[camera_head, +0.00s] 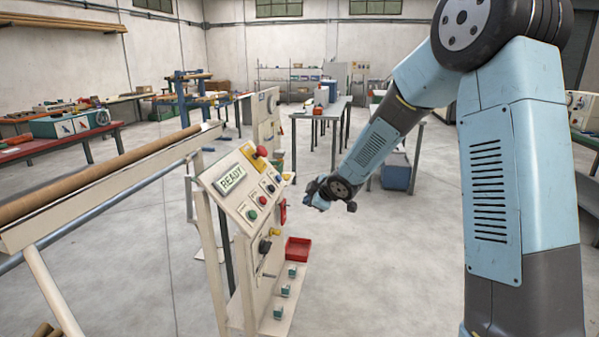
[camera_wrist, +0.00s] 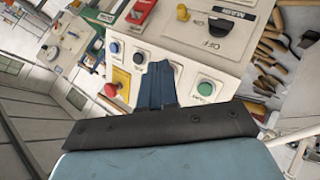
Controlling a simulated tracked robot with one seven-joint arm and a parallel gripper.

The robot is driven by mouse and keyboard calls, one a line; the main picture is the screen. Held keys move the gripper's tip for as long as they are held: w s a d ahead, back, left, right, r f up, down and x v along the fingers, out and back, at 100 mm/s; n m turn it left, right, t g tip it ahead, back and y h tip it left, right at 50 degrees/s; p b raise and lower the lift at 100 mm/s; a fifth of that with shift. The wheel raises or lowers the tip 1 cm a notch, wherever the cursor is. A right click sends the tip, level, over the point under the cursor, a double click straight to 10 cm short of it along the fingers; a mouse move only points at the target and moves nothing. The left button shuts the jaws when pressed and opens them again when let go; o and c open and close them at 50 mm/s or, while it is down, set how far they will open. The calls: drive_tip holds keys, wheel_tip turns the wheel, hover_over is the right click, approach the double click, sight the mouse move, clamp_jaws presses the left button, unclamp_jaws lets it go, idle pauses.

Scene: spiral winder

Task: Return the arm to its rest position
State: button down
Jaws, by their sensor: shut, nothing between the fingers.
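My blue arm rises at the right of the head view and bends down toward the middle. My gripper (camera_head: 318,196) is at its end, to the right of the control panel (camera_head: 240,203) and apart from it in that view. In the wrist view my gripper (camera_wrist: 158,66) has its fingers together with nothing between them, in front of the panel's face. The panel carries a READY display (camera_head: 231,179), a red mushroom button (camera_head: 260,152) and several coloured push buttons, among them a green one (camera_wrist: 206,88).
A long brown tube (camera_head: 90,180) lies on the cream winder frame at the left. A table (camera_head: 330,112) stands further back. Open concrete floor lies below my gripper, right of the panel.

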drive_tip(key=s+d+r+m+h, duration=0.6)
drive_tip(key=s+d+r+m, duration=0.3)
drive_tip(key=s+d+r, duration=0.65)
drive_tip(key=s+d+m+g, duration=0.1)
drive_tip(key=s+d+m, duration=0.1)
drive_tip(key=s, duration=1)
drive_tip(key=s+d+r+m+g, duration=0.1)
drive_tip(key=s+m, duration=0.4)
drive_tip(key=s, duration=0.7)
drive_tip(key=shift+s+d+r+m+g, duration=0.25)
drive_tip(key=shift+d+g, duration=0.25)
drive_tip(key=shift+d, duration=0.6)
